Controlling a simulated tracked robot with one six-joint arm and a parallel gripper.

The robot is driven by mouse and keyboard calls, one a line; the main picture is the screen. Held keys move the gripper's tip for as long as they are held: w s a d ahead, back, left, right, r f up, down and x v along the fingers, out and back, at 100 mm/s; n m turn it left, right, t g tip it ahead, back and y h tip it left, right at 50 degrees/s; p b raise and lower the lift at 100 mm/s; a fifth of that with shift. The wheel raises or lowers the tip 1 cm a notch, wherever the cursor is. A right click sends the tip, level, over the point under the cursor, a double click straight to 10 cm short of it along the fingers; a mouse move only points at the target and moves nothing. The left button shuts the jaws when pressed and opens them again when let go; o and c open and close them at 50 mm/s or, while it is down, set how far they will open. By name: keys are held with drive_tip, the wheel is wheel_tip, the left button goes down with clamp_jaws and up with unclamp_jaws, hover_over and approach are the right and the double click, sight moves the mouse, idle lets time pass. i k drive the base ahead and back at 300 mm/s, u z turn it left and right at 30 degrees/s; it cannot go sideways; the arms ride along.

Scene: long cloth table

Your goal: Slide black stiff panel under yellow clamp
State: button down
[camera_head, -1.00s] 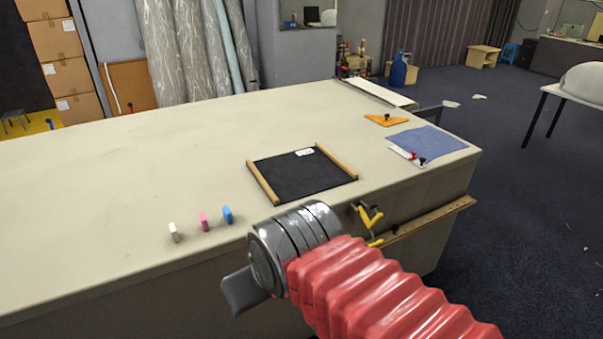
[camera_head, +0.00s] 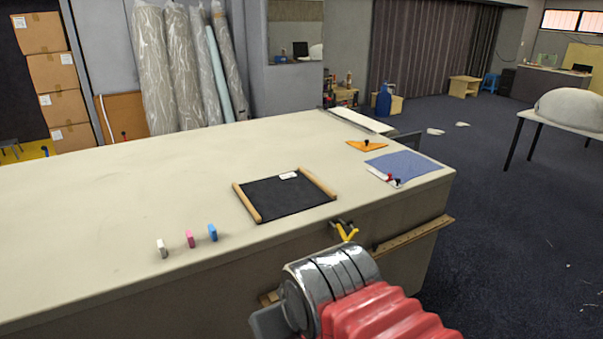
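The black stiff panel (camera_head: 285,196) lies flat on the table, between two wooden strips, with a white label near its far edge. The yellow clamp (camera_head: 347,233) is at the table's front edge, to the right of and nearer than the panel. A dark part shows at its top, and the panel is apart from it. My arm, with a red ribbed sleeve and a silver metal section, comes in from the bottom right, in front of the table's front face.
White, pink (camera_head: 190,239) and blue (camera_head: 212,232) small blocks stand left of the panel near the front edge. A blue cloth (camera_head: 405,166) and an orange triangle (camera_head: 367,146) lie at the right. A wooden ledge (camera_head: 414,235) runs along the front face. The left tabletop is clear.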

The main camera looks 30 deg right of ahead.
sight(269, 198)
drive_tip(key=z, duration=0.45)
drive_tip(key=k, duration=0.95)
drive_tip(key=z, duration=0.8)
drive_tip(key=i, duration=1.7)
drive_tip(key=u, duration=0.4)
drive_tip(key=i, duration=0.65)
drive_tip(key=u, duration=0.65)
drive_tip(key=i, duration=0.35)
drive_tip(key=u, duration=0.25)
